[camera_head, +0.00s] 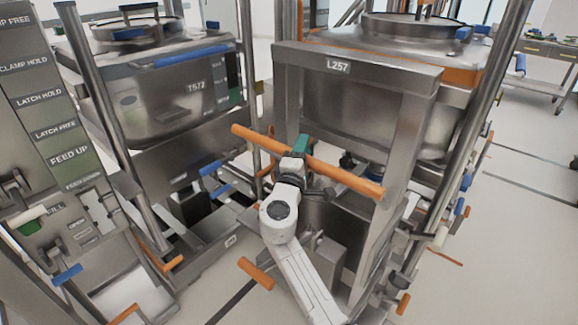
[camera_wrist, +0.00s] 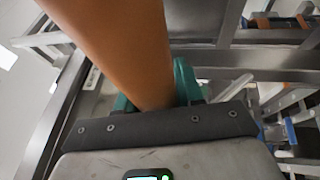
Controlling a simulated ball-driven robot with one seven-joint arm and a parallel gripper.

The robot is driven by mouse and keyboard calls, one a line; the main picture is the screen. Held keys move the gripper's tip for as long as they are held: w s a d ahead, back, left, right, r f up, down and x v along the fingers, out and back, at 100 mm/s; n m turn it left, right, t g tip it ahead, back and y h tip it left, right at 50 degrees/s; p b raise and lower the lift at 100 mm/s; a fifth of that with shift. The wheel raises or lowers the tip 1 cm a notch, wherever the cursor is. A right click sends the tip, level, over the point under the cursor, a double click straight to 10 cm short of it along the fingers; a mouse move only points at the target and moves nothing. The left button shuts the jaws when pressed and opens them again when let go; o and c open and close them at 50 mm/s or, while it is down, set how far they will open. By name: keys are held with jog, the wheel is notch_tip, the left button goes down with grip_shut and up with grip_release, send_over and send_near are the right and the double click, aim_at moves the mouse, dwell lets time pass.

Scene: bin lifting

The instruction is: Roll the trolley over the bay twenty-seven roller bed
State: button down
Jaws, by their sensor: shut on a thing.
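A steel-framed trolley (camera_head: 408,82) with a plate reading L257 stands right of centre. It carries a large round-lidded steel bin (camera_head: 375,50). A long orange push bar (camera_head: 345,175) crosses the trolley's front, sloping down to the right. My gripper (camera_head: 301,146) is shut around this bar near its middle. In the wrist view, the bar (camera_wrist: 125,45) passes between the teal fingers of my gripper (camera_wrist: 155,92). No roller bed marked twenty-seven can be made out, and the trolley's underside is mostly hidden by my arm and the frame.
Another steel bin marked T572 (camera_head: 165,90) stands in a frame at left. A label panel (camera_head: 52,120) with words such as CLAMP HOLD and FEED UP is at far left. Orange and blue handles stick out low down. Pale floor (camera_head: 520,235) is open at right, with a bench (camera_head: 545,60) behind.

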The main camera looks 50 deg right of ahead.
jog(key=d+f+b, duration=0.1)
jog(key=d+b, duration=0.8)
jog(key=d, duration=1.3)
jog(key=shift+s+d+f, duration=0.25)
jog(key=shift+d, duration=0.05)
jog(key=shift+a, duration=0.1)
jog(key=c, duration=0.9)
grip_release()
jog(key=shift+w+r, duration=0.1)
jog(key=shift+o, duration=0.5)
jog(key=shift+w+a+r, duration=0.1)
jog(key=shift+r, duration=0.1)
jog(key=shift+r, duration=0.1)
jog(key=p+v, duration=0.1)
jog(key=v, duration=0.9)
jog(key=shift+a, duration=0.35)
